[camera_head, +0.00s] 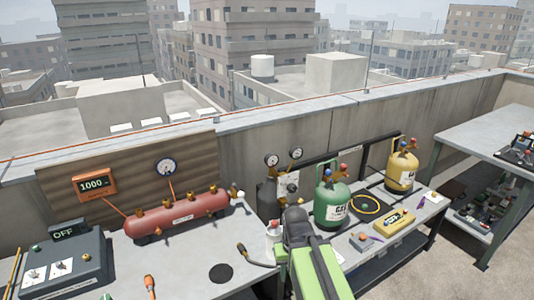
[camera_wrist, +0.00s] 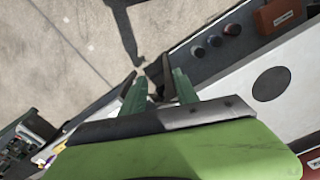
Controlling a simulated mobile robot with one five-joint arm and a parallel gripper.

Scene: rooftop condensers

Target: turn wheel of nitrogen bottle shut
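A dark cylinder (camera_head: 266,196) with two round gauges (camera_head: 271,160) above it stands at the back of the bench, partly hidden behind my arm. It may be the nitrogen bottle; I cannot read its label or make out its wheel. A green bottle (camera_head: 331,207) and a yellow bottle (camera_head: 402,173) stand to its right, each with coloured knobs on top. My gripper (camera_wrist: 148,78) shows in the wrist view with its two fingers apart and nothing between them. It is over the floor beside a bench edge, away from the bottles.
A red horizontal tank (camera_head: 178,216) and a grey box marked OFF (camera_head: 62,265) stand on the left bench. A black disc (camera_head: 220,273) lies on it and also shows in the wrist view (camera_wrist: 271,83). A yellow instrument (camera_head: 394,221) lies right of the green bottle. A parapet runs behind.

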